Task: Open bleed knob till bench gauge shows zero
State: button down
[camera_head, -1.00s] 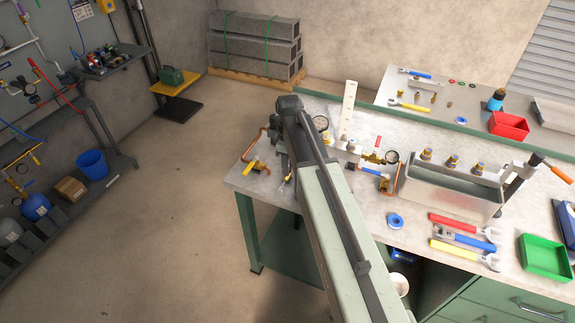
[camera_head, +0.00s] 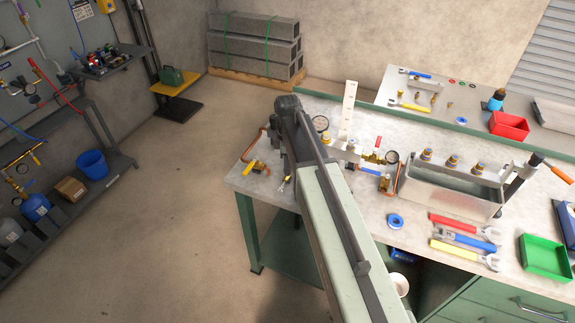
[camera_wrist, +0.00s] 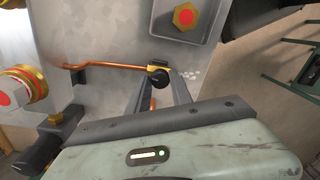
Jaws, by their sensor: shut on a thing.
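A small black knob (camera_wrist: 158,77) on a brass fitting sits at the end of a copper pipe (camera_wrist: 105,65) in the wrist view. I take it for the bleed knob. My gripper (camera_wrist: 159,84) is shut on it, with one finger on each side. In the head view my arm hides the knob and the fingertips. Which is the bench gauge I cannot tell. Both dials are too small to read.
The workbench (camera_head: 350,205) carries brass fittings, a metal tank (camera_head: 450,195), wrenches (camera_head: 465,238) and a green tray (camera_head: 545,258). A red tray (camera_head: 509,124) is farther back. Shelving with a blue bucket (camera_head: 92,164) stands left. The floor between is clear.

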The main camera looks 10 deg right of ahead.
jog(key=c, duration=1.1)
grip_release()
jog(key=shift+c, duration=0.2)
notch_tip(320, 180, up, 8)
jog(key=p, duration=0.8)
jog(key=shift+w, duration=0.15)
jog(key=shift+f, duration=0.1)
